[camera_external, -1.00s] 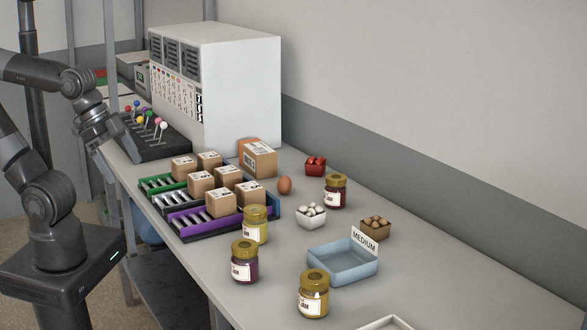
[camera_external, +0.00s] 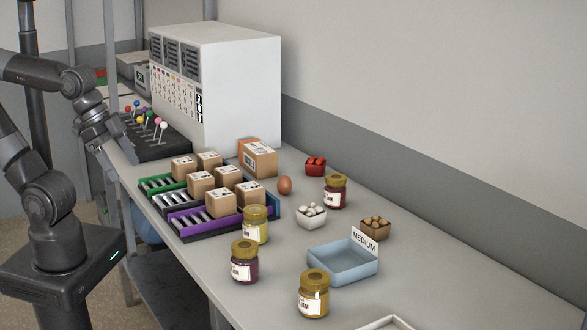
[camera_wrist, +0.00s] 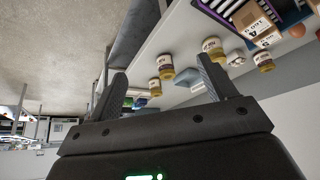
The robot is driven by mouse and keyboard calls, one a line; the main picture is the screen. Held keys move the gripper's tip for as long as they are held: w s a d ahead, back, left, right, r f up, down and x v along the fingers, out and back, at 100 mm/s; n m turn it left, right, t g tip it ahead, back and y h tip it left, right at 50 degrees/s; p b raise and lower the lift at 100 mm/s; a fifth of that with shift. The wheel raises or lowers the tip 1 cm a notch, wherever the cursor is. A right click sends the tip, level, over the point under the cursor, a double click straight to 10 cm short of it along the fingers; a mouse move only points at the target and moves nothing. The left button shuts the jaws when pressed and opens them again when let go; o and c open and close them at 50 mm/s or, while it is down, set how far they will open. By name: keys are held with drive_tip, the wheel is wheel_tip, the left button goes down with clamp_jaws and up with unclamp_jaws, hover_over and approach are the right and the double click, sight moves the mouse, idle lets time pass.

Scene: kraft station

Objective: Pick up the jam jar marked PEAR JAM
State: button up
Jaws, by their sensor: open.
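Several jam jars with gold lids stand upright on the table. One with yellow-green contents (camera_external: 255,225) stands by the purple rack, a dark purple one (camera_external: 244,262) stands nearer the front edge, an amber one (camera_external: 313,294) stands in front of the blue tray, and a dark red one (camera_external: 335,191) stands further back. Their labels are too small to read, so I cannot tell which is PEAR JAM. My gripper (camera_external: 128,168) is left of the racks, well away from the jars. In the wrist view my gripper (camera_wrist: 165,85) is open and empty, with jars beyond it.
Small cartons (camera_external: 201,184) sit on the roller racks. A blue tray (camera_external: 345,272) marked MEDIUM, an egg (camera_external: 284,186), a bowl of white items (camera_external: 311,223) and a brown box (camera_external: 375,229) stand among the jars. A white cabinet (camera_external: 240,90) and colored levers (camera_external: 150,125) stand behind.

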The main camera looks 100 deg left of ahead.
sight(249, 218)
drive_tip(key=w+a+f+m+g+y, duration=0.6)
drive_tip(key=w+a+f+m+y, duration=0.25)
drive_tip(key=a+m+y, duration=0.2)
drive_tip(key=w+d+f+m+t+y, duration=0.1)
drive_tip(key=w+f+m+t+y, duration=0.1)
drive_tip(key=w+m, duration=0.2)
drive_tip(key=w+d+f+m+t+y, duration=0.1)
drive_tip(key=w+f+m+t+y, duration=0.1)
drive_tip(key=w, duration=0.4)
drive_tip(key=w+d+f+m+t+y, duration=0.1)
drive_tip(key=w+f+m+t+y, duration=0.1)
drive_tip(key=w+f+m+t, duration=0.2)
drive_tip(key=shift+w+d+m, duration=0.15)
drive_tip(key=shift+w+m, duration=0.1)
drive_tip(key=shift+m, duration=0.4)
drive_tip(key=shift+w+d+m, duration=0.15)
drive_tip(key=shift+w+m, duration=0.05)
drive_tip(key=shift+m, duration=0.4)
drive_tip(key=shift+w+a, duration=0.2)
drive_tip(key=x, duration=0.5)
drive_tip(key=shift+f, duration=0.15)
drive_tip(key=shift+x, duration=2.6)
drive_tip(key=shift+s+f, duration=0.1)
drive_tip(key=shift+s, duration=0.05)
